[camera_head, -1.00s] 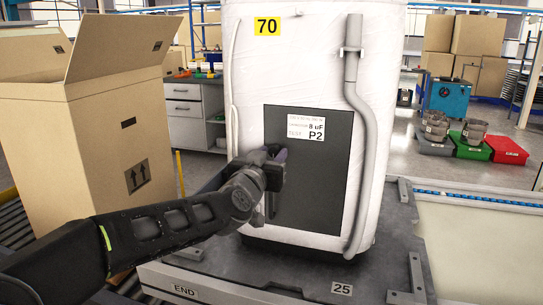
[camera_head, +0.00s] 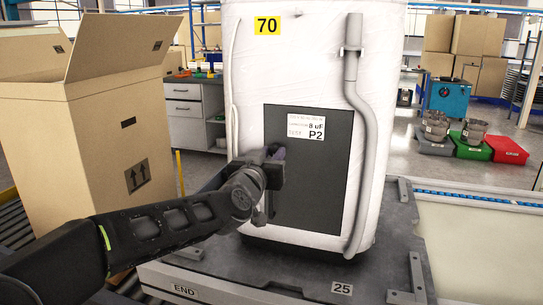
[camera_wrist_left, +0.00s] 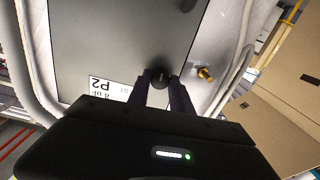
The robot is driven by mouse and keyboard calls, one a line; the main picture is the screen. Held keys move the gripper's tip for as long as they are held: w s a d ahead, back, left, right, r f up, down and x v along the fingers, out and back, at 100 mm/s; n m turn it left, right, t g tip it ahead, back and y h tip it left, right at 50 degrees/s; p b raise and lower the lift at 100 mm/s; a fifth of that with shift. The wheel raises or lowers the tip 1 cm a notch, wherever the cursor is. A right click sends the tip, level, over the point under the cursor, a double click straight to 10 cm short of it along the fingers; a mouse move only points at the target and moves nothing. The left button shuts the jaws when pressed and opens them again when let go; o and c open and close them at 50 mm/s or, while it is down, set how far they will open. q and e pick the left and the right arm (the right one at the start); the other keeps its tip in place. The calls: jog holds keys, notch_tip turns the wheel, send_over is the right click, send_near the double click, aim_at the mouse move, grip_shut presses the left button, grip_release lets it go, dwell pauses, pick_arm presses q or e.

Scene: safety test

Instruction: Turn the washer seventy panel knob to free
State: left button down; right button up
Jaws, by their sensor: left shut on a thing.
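The white-wrapped washer (camera_head: 310,60) with the yellow 70 label stands upright on a dark pallet (camera_head: 290,270). Its dark grey panel (camera_head: 318,190) carries a white P2 label (camera_head: 307,124), which appears upside down in the left wrist view (camera_wrist_left: 107,86). The round black knob (camera_wrist_left: 160,76) is on this panel, between my left fingertips in the wrist view. My left gripper (camera_head: 277,157) is at the panel's left part and is shut on the knob. In the head view the gripper hides the knob. I cannot read the knob's position. My right gripper is not in view.
A grey hose (camera_head: 360,130) runs down the washer's right side. A brass fitting (camera_wrist_left: 204,73) sits near the knob in the wrist view. An open cardboard box (camera_head: 85,140) stands left, close to my left arm. Coloured bins (camera_head: 472,148) are at the back right.

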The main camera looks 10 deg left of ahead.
pick_arm(q)
jog(key=n+b, duration=0.1)
jog(key=n, duration=0.3)
jog(key=shift+f, duration=0.1)
jog(key=n+b, duration=0.2)
jog(key=n, duration=0.2)
jog(key=shift+n, duration=0.4)
jog(key=n+b, duration=0.1)
jog(key=n, duration=0.3)
jog(key=shift+n, duration=0.3)
jog(key=n+b, duration=0.1)
jog(key=n, duration=0.3)
jog(key=shift+b, duration=0.35)
jog(key=c, duration=1.1)
grip_release()
jog(key=shift+c, duration=0.2)
jog(key=shift+s, duration=0.1)
